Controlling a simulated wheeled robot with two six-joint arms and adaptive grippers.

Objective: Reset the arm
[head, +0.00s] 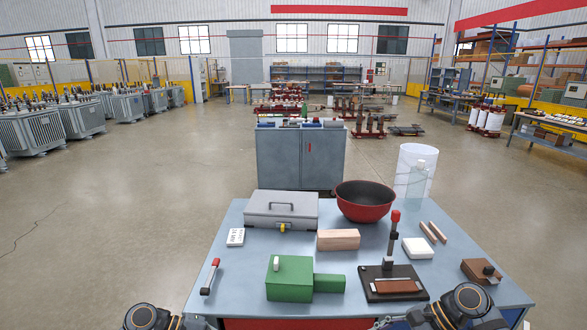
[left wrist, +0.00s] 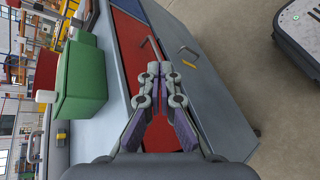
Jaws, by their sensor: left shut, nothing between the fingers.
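My left gripper (left wrist: 157,72) is shut with its fingertips together and nothing between them. It is in front of the workbench's red drawer front (left wrist: 132,45) and grey door (left wrist: 190,65), below the tabletop. In the head view, my left arm shows at the bottom left edge and my right arm at the bottom right edge. Part of my right gripper (head: 388,322) shows at the bottom edge; its fingers are mostly cut off, so its opening cannot be read.
The workbench top (head: 225,282) holds a green block (head: 290,279), a grey case (head: 281,210), a red bowl (head: 364,203), a wooden block (head: 338,240), a black lever stand (head: 393,283) and several smaller items. Open floor lies left of the bench.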

